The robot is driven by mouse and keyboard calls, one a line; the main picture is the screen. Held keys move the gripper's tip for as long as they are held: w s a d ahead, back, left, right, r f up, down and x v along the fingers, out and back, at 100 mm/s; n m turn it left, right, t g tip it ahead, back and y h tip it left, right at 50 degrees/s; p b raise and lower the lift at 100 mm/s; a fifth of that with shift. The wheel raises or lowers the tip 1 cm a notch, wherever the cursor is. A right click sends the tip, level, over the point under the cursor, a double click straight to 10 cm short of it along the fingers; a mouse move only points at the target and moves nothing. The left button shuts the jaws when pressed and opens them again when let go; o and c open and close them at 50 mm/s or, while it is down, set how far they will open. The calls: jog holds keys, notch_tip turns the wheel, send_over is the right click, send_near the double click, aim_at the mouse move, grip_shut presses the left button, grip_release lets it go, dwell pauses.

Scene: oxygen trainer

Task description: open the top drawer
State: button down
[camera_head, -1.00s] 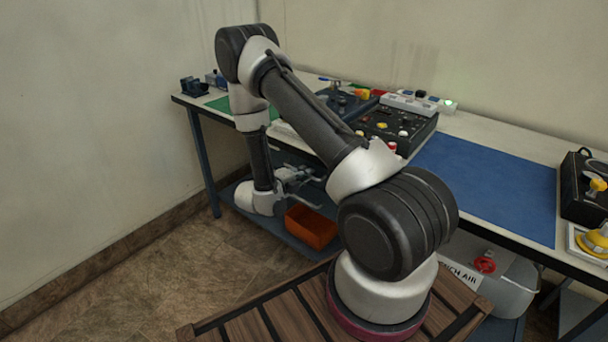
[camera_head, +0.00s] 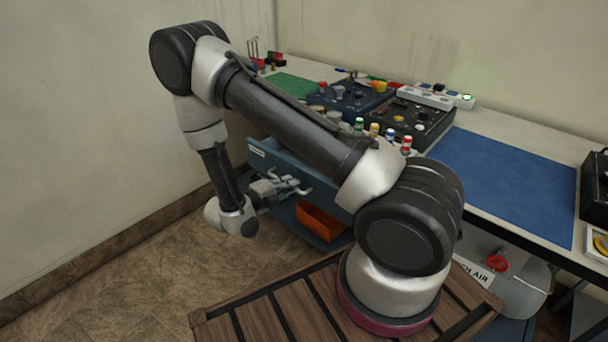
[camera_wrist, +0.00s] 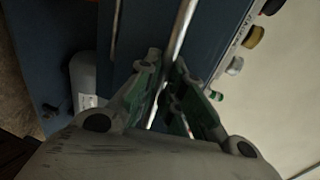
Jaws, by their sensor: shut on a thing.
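The blue-grey drawer front (camera_head: 262,160) is below the left part of the tabletop, with a small pale label at its left end. It seems to stand out in front of the bench; my arm hides how far. My gripper (camera_head: 292,187) is at the front of the drawer. In the wrist view, the thin metal handle bar (camera_wrist: 183,28) runs between my fingers (camera_wrist: 165,88), which are closed on it. The blue drawer face (camera_wrist: 140,30) lies just beyond them.
An orange bin (camera_head: 321,222) sits on the lower shelf. Several colour-capped items (camera_head: 374,130) stand near the bench's front edge, beside dark trainer boxes (camera_head: 415,118). A blue mat (camera_head: 510,180) covers the right part. The floor at left (camera_head: 130,270) is clear.

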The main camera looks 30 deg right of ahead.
jog(key=f+v, duration=0.2)
jog(key=v, duration=0.7)
jog(key=f+v, duration=0.1)
jog(key=v, duration=0.8)
jog(key=shift+a+f, duration=0.45)
jog(key=shift+s, duration=0.15)
jog(key=c, duration=1.5)
grip_release()
jog(key=shift+a, duration=0.1)
jog(key=v, duration=1.1)
jog(key=shift+s+a+r, duration=0.1)
jog(key=shift+a, duration=0.25)
